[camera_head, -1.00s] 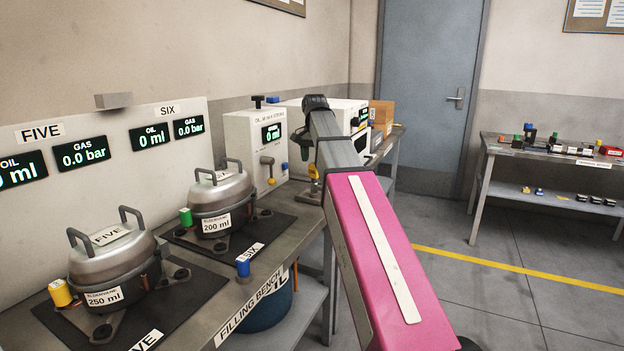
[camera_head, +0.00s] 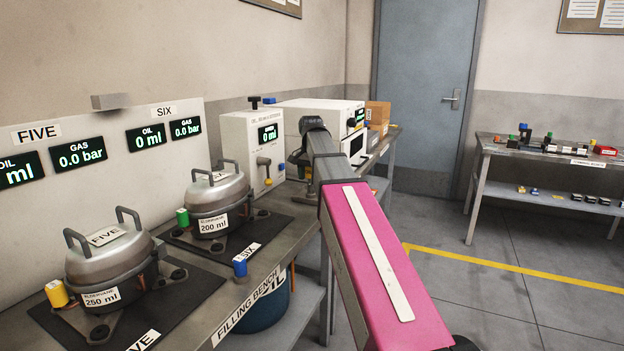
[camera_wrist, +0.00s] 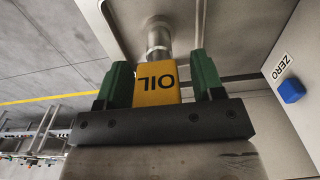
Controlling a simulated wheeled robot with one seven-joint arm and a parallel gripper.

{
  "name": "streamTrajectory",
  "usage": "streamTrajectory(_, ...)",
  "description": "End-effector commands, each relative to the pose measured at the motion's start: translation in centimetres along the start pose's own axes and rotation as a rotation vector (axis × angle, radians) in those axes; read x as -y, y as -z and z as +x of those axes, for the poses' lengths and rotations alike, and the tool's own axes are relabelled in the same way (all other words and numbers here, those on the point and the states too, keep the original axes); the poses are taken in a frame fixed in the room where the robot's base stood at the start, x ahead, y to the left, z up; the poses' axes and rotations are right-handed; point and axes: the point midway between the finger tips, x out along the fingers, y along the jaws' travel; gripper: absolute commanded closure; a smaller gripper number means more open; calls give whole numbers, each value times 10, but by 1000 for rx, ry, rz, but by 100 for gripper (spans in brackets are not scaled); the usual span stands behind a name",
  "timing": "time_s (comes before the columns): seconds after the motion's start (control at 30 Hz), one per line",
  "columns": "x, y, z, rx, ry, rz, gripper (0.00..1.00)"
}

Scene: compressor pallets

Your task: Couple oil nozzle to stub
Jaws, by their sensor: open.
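The yellow oil nozzle (camera_wrist: 156,85), marked OIL, sits between the two green fingers of my gripper (camera_wrist: 158,84) in the wrist view. The gripper is open, with a finger on each side of the nozzle. A metal pipe (camera_wrist: 158,38) shows just beyond the nozzle. In the head view my arm reaches toward the oil machine (camera_head: 240,150), and my fingers and the nozzle are hidden behind it. Two compressors, FIVE (camera_head: 108,255) and SIX (camera_head: 217,200), stand on the filling bench. I cannot make out which part is the stub.
Yellow (camera_head: 56,293), green (camera_head: 182,217) and blue (camera_head: 240,265) pieces stand beside the compressors. A blue button (camera_wrist: 291,91) near a ZERO label is at right in the wrist view. Another table (camera_head: 520,153) stands at right. The floor between is open.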

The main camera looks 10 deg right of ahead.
Motion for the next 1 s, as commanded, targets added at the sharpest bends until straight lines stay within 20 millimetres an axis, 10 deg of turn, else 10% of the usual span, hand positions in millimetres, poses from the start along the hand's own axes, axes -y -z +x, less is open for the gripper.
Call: streamTrajectory(1.0, -10, -14, 27, 19, -14, 0, 38)
